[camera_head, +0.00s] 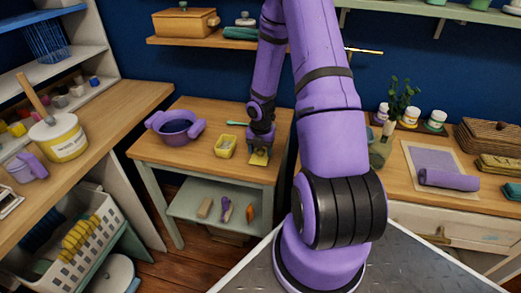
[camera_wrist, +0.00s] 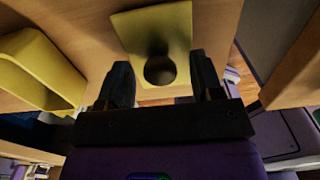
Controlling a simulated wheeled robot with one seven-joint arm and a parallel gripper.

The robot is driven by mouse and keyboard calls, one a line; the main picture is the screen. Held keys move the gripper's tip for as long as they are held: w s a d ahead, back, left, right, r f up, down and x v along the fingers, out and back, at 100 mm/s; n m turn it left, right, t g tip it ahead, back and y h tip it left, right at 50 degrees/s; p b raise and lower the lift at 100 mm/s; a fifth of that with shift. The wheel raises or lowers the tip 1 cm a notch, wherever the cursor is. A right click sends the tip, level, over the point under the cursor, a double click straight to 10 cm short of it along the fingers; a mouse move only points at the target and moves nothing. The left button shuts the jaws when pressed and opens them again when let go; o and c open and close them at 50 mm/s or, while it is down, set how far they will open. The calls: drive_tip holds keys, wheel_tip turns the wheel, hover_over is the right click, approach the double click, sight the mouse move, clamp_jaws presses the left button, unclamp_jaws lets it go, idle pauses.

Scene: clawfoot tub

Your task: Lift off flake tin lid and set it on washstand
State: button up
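The flake tin (camera_head: 226,147), a small yellow open box, stands on the wooden washstand top (camera_head: 190,109). It also shows at the left of the wrist view (camera_wrist: 38,70). The yellow lid (camera_head: 259,159) is off the tin and lies on the wood to its right. In the wrist view the lid (camera_wrist: 135,28) is a flat plate with a round knob (camera_wrist: 160,70). My gripper (camera_head: 261,147) is directly over the lid. Its fingers (camera_wrist: 161,76) are apart on either side of the knob, with gaps showing, and do not hold it.
A purple basin (camera_head: 175,126) stands to the left on the washstand, and a green brush (camera_head: 237,123) lies behind the tin. A wall shelf (camera_head: 215,41) with a wooden box is above. Counters flank the washstand at left and right.

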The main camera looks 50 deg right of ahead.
idle(0.4)
drive_tip(key=shift+r, duration=3.95)
wheel_tip(320, 180, up, 11)
